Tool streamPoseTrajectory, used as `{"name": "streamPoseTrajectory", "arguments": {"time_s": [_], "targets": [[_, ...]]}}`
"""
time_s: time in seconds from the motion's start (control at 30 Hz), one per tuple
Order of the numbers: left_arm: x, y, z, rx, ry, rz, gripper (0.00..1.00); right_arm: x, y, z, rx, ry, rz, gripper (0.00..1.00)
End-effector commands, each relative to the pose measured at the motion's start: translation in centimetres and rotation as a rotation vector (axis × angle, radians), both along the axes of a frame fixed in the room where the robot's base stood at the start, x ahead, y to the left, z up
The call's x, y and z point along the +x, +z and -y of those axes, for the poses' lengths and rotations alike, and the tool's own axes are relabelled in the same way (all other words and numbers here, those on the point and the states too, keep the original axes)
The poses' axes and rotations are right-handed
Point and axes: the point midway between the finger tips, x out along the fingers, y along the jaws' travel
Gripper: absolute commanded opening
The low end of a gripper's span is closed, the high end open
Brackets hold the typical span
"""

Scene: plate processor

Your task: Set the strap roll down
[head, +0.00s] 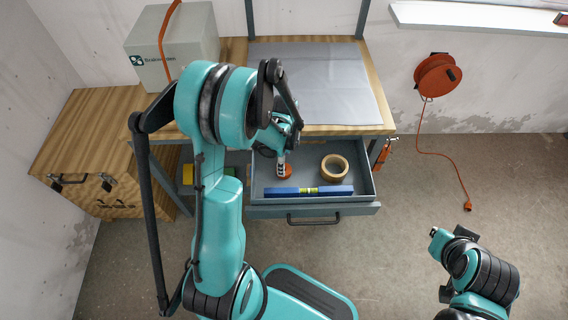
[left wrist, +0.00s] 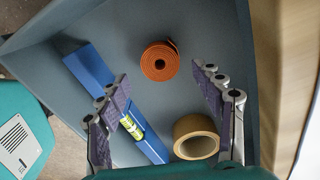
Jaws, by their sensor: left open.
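The strap roll (head: 284,173) is a small orange coil standing on the floor of the open drawer (head: 360,190). In the left wrist view the strap roll (left wrist: 160,61) shows its spiral end, with a short loose end at its edge. My left gripper (head: 283,155) is over the drawer, above the roll. In the left wrist view my left gripper (left wrist: 158,80) is open, its two fingers spread wide, with the roll in view beyond and between the tips and clear drawer floor visible around it. My right arm shows at lower right, but its fingers do not.
The drawer also holds a tan tape roll (head: 335,167) at right and a blue spirit level (head: 309,191) along the front. The workbench (head: 352,129) with a grey mat (head: 318,80) is above it. An orange cable reel (head: 438,76) hangs on the wall.

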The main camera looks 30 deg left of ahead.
Motion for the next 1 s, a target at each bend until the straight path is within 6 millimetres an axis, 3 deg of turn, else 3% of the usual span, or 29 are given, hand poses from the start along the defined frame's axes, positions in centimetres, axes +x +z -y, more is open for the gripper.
{"name": "streamPoseTrajectory", "arguments": {"time_s": [0.03, 0.2, 0.53, 0.8, 1.0], "targets": [[0.0, 1.7, 0.0, 0.000, 0.000, 0.000, 0.67, 0.0, 1.0, 0.0, 0.000, 0.000, 0.000, 0.00], [0.0, 5.1, 0.0, 0.000, 0.000, 0.000, 0.67, 0.0, 2.4, 0.0, 0.000, 0.000, 0.000, 0.00], [-0.3, 8.8, 0.6, 0.005, 0.056, 0.028, 0.67, 0.0, 3.1, 0.0, 0.000, 0.000, 0.000, 0.00], [-3.3, 16.3, 4.6, -0.017, 0.447, 0.231, 0.67, 0.0, 3.0, 0.0, 0.000, 0.000, 0.000, 0.00], [-6.8, 20.4, 7.6, -0.128, 0.783, 0.393, 0.67, 0.0, 3.0, 0.0, 0.000, 0.000, 0.000, 0.00]]}}
